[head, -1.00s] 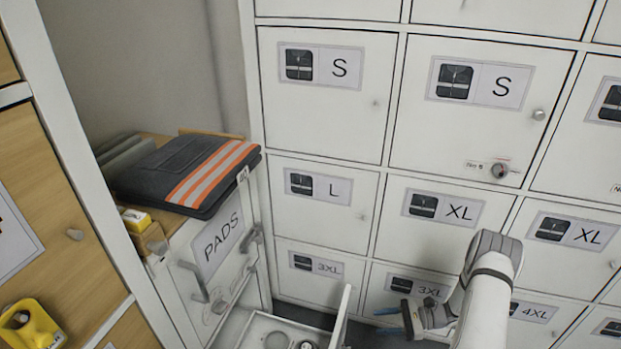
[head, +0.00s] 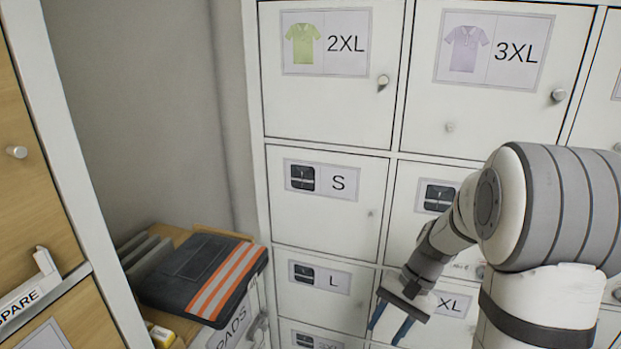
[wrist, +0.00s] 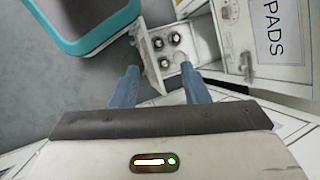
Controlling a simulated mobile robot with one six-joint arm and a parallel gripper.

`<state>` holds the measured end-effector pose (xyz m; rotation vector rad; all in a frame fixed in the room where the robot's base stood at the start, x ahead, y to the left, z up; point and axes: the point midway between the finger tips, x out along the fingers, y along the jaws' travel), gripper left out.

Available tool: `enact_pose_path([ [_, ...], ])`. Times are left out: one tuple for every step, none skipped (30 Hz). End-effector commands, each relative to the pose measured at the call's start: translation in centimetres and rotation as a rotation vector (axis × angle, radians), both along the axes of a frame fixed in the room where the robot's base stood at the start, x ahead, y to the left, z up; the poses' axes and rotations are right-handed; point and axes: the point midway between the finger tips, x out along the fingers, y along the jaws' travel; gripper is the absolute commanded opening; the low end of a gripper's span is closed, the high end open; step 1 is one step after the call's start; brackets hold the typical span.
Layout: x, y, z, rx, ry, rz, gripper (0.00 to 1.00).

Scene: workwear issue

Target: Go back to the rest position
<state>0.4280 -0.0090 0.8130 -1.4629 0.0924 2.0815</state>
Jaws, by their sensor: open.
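My gripper (head: 390,322) is at the lower right of the head view, in front of the white lockers, with its two blue fingers pointing down. The fingers are apart and nothing is between them. In the wrist view my gripper (wrist: 158,88) also shows open and empty, above an open drawer (wrist: 143,62) with several round dark-and-white items in it. The fingers look clear of the drawer.
White lockers (head: 330,215) with size labels fill the middle and right. A folded dark garment with orange and grey stripes (head: 180,275) lies on the PADS cabinet (head: 262,300). A teal-rimmed grey container (wrist: 75,25) stands on the floor. A wooden cabinet (head: 35,190) is at left.

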Motion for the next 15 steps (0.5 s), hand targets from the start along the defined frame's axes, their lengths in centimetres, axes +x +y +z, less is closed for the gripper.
enact_pose_path([
  [-1.0, 0.4, 3.3, -0.036, -0.045, 0.038, 0.41],
  [-1.6, 0.5, 4.5, -0.057, -0.067, 0.060, 0.41],
  [-2.3, 0.6, 5.9, -0.084, -0.099, 0.087, 0.41],
  [-2.9, 0.7, 7.0, -0.104, -0.120, 0.108, 0.41],
  [-3.5, 0.8, 8.1, -0.125, -0.145, 0.129, 0.41],
  [-4.3, 0.9, 9.5, -0.152, -0.178, 0.156, 0.41],
  [-4.9, 1.0, 10.5, -0.171, -0.200, 0.176, 0.41],
  [-5.4, 1.0, 11.5, -0.192, -0.226, 0.197, 0.41],
  [-6.2, 1.1, 12.8, -0.218, -0.259, 0.223, 0.41],
  [-6.8, 1.1, 13.8, -0.236, -0.283, 0.243, 0.41],
  [-7.4, 1.1, 14.7, -0.256, -0.309, 0.263, 0.41],
  [-8.2, 1.1, 15.8, -0.280, -0.342, 0.288, 0.41],
  [-8.7, 1.2, 16.6, -0.298, -0.366, 0.307, 0.41],
  [-9.2, 1.1, 17.4, -0.316, -0.390, 0.324, 0.41],
  [-9.9, 1.1, 18.2, -0.337, -0.420, 0.346, 0.41],
])
